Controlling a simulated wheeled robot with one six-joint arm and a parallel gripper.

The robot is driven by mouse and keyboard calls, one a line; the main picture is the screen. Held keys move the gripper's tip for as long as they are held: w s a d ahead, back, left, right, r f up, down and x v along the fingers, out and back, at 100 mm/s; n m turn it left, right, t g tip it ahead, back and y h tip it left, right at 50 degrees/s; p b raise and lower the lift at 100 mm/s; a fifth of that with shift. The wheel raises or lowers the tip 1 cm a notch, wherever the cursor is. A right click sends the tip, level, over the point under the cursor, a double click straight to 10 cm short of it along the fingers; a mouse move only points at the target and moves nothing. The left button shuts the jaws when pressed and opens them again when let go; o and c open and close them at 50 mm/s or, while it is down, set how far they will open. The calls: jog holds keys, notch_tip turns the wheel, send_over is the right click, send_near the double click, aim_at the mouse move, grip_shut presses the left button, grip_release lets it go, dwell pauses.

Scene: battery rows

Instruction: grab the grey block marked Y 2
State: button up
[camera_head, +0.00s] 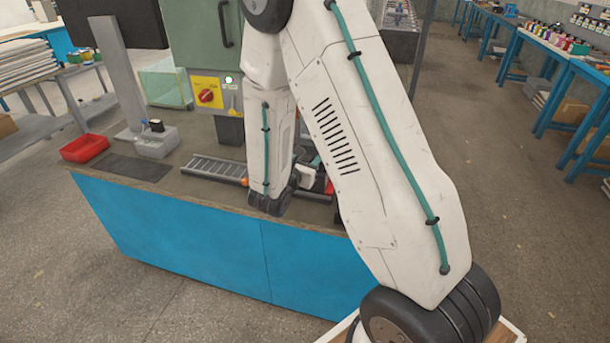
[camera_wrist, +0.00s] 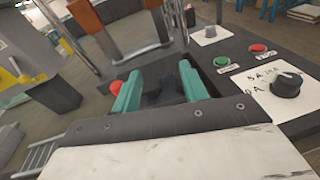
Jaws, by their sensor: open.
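I cannot make out a grey block marked Y 2 in either view. My gripper (camera_wrist: 158,90) shows in the wrist view as two teal fingers, spread apart. Nothing is clearly held between them; the space there is dark. In the head view my arm hides most of the gripper and the bench area around it. A slatted grey rack (camera_head: 213,168) lies on the bench just left of my arm; its marks are too small to read. Part of a similar rack (camera_wrist: 42,152) shows at the lower left of the wrist view.
A panel with a red button (camera_wrist: 258,48), a green button (camera_wrist: 221,61) and a black knob (camera_wrist: 286,85) is close right of my fingers. A red tray (camera_head: 84,148) and grey bin (camera_head: 157,144) sit left.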

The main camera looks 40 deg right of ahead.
aim_at(306, 156)
jog(key=w+d+f+n, duration=0.1)
jog(key=w, duration=0.1)
jog(key=w+d+f+t+y, duration=0.1)
jog(key=w+d+f, duration=0.1)
jog(key=w+d+f+n, duration=0.1)
jog(key=w, duration=0.1)
jog(key=shift+w+d+f+n+t+y, duration=0.3)
jog(key=shift+f, duration=0.1)
grip_shut()
jog(key=shift+r, duration=0.1)
dwell(1.2)
